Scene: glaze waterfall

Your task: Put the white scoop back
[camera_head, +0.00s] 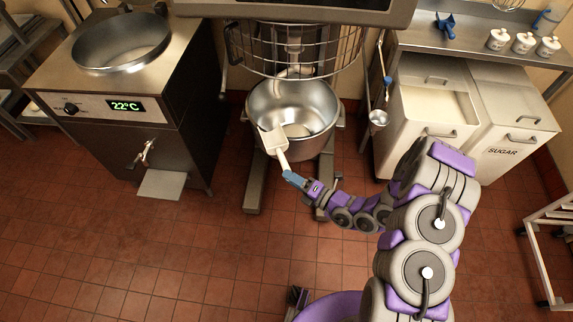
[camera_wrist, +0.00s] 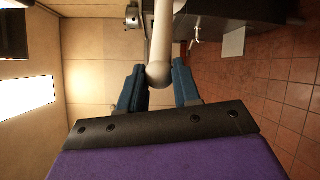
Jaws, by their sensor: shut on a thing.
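The white scoop (camera_head: 273,141) is held in my gripper (camera_head: 294,179), with its head at the near left rim of the steel mixer bowl (camera_head: 316,148). The scoop head overlaps the rim in the head view; I cannot tell whether it touches. In the wrist view, the blue fingers of my gripper (camera_wrist: 158,88) stand on both sides of the scoop's pale handle (camera_wrist: 161,45), its rounded end between them. The scoop's head is not clear in the wrist view. An open ingredient bin (camera_head: 407,152) with pale contents stands at right.
A closed bin marked SUGAR (camera_head: 498,150) stands beside the open bin. A shelf above holds a blue scoop (camera_head: 445,24) and white canisters (camera_head: 497,39). A wire guard (camera_head: 295,50) hangs over the bowl. A steel machine (camera_head: 95,125) reading 22°C stands left. The tiled floor (camera_head: 130,250) is clear at left.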

